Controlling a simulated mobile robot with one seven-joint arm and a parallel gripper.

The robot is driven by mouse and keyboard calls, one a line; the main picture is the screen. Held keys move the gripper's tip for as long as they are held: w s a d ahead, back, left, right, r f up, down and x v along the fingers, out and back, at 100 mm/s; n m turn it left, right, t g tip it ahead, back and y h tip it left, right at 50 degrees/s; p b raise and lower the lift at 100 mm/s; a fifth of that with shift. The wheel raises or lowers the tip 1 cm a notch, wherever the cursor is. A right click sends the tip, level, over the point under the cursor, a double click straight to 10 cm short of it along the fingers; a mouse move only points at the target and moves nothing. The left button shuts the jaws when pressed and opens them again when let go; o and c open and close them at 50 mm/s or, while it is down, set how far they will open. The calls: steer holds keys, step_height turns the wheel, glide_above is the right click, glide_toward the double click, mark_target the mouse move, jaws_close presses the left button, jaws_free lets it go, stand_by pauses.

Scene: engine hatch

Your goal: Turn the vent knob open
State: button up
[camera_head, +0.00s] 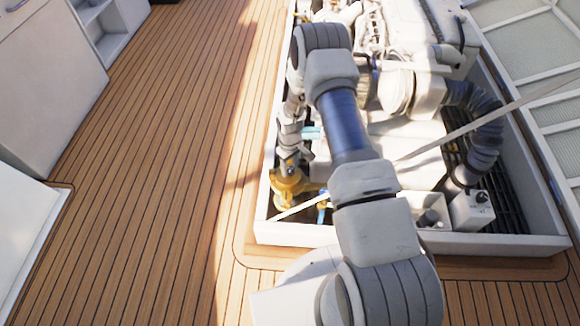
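My arm rises from the bottom of the head view, bends at the top, and comes down along the left wall of the engine hatch. My gripper (287,160) is at its lower end, right over a brass-coloured fitting (288,187). I cannot tell whether it touches the fitting, and its fingers are too small to read. A small blue part (322,205) shows beside the fitting, partly behind my arm. I cannot pick out the vent knob for certain; it may be on this brass fitting, hidden by the gripper.
The hatch's white rim (505,244) encloses a pale engine (410,130) and a grey ribbed hose (487,130). A pale strut (480,125) crosses the hatch diagonally. The wooden deck (150,170) at left is clear.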

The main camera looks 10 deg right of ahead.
mark_target(290, 169)
steer(key=shift+o, duration=1.2)
step_height(290, 169, up, 17)
steer(key=p, duration=0.5)
steer(key=shift+r+p, duration=0.2)
steer(key=shift+p, duration=0.15)
steer(key=shift+r, duration=0.1)
